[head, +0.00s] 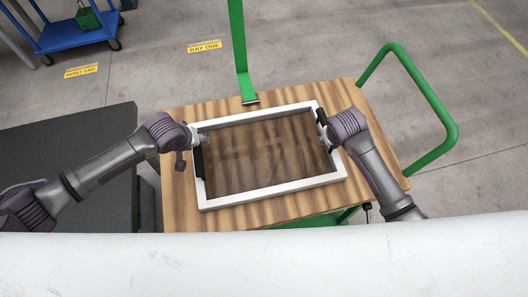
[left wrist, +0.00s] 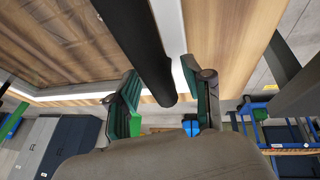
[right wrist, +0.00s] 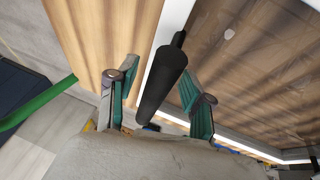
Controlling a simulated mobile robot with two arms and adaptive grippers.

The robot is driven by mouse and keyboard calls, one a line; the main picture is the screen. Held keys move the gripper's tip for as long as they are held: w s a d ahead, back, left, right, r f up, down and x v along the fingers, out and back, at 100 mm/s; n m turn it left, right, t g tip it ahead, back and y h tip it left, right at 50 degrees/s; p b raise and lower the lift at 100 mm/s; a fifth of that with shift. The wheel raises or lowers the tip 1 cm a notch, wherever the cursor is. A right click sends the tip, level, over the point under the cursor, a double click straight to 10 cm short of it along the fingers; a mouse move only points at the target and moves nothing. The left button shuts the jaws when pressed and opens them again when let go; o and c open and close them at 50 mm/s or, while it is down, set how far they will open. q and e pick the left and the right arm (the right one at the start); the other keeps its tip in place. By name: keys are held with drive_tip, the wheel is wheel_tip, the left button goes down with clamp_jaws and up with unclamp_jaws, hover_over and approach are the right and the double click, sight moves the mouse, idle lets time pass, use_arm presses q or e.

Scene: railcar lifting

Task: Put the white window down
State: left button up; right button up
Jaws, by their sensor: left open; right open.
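The white window (head: 270,193) lies flat on the wooden top of a cart (head: 180,207), with the wood showing through its pane. It has a black handle on its left side (head: 198,163) and another on its right side (head: 322,117). My left gripper (left wrist: 165,98) is open, with its fingers on either side of the left black handle (left wrist: 137,45). My right gripper (right wrist: 155,95) is open, with its fingers on either side of the right black handle (right wrist: 162,80). Whether the fingers touch the handles cannot be told.
The cart has a green upright post (head: 240,50) at the back and a green rail (head: 435,105) on the right. A dark grey block (head: 75,165) stands left of the cart. A blue trolley (head: 75,32) is at the far left.

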drive_tip(key=shift+r, duration=0.2)
use_arm(q)
drive_tip(key=v, duration=1.2)
use_arm(e)
drive_tip(key=v, duration=1.1)
drive_tip(key=shift+s+r, duration=0.2)
drive_tip(key=shift+r, duration=0.1)
use_arm(q)
drive_tip(key=shift+s+f, duration=0.1)
use_arm(e)
drive_tip(key=shift+a+f, duration=0.1)
drive_tip(key=shift+a, duration=0.05)
